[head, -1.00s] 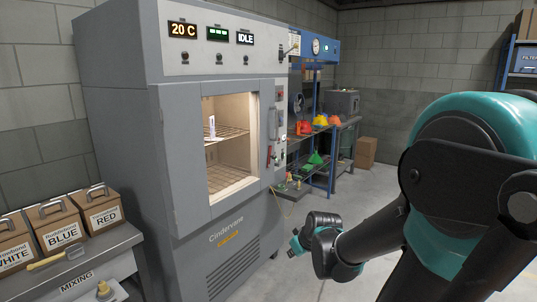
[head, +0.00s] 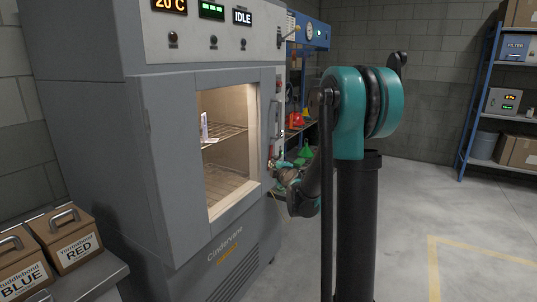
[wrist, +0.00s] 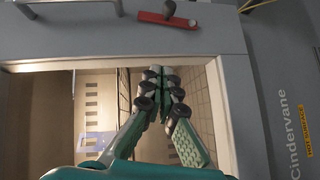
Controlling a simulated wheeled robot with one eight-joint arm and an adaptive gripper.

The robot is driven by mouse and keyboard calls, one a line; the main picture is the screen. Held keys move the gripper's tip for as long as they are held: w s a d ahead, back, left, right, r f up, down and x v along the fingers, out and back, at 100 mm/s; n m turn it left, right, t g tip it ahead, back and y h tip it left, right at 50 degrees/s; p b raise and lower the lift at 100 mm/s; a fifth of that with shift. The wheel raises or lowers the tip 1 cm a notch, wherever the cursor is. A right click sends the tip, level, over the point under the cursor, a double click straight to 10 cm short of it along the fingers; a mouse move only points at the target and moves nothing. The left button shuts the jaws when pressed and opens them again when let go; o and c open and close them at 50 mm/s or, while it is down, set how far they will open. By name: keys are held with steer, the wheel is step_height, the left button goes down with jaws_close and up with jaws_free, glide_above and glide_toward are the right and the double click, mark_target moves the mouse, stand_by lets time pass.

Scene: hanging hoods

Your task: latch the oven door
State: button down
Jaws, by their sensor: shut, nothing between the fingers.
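The grey oven door (head: 172,170) with its lit window stands at the oven's front; I cannot tell whether it is fully flush. In the wrist view, turned sideways, a red latch lever (wrist: 165,20) with a dark knob lies along the door's handle-side edge, near a grey bar handle (wrist: 70,5). The handle also shows in the head view (head: 274,117). My gripper (wrist: 160,78) is shut and empty, in front of the window, apart from the lever in the picture. In the head view my gripper (head: 280,171) is beside the door's right edge, partly hidden by my arm.
Inside the oven, a small white item (head: 204,128) stands on a wire rack (head: 225,133). Boxes marked BLUE and RED (head: 75,240) sit on a bench at left. A blue shelf unit (head: 477,100) stands at far right. The floor (head: 450,210) at right is open.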

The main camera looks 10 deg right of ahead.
steer(key=shift+w+d+r, duration=0.15)
steer(key=shift+w+r, duration=0.05)
steer(key=shift+w, duration=0.75)
glide_toward(274, 158)
steer(key=w+a, duration=0.2)
steer(key=a, duration=0.1)
steer(key=w+a+r, duration=0.1)
steer(key=w+a, duration=0.1)
steer(key=a, duration=0.1)
steer(key=shift+w+r, duration=0.15)
steer(key=shift+w, duration=0.25)
steer(key=shift+w+d, duration=0.9)
steer(key=shift+w, duration=0.05)
steer(key=shift+w+d+f, duration=0.35)
steer(key=shift+w, duration=0.25)
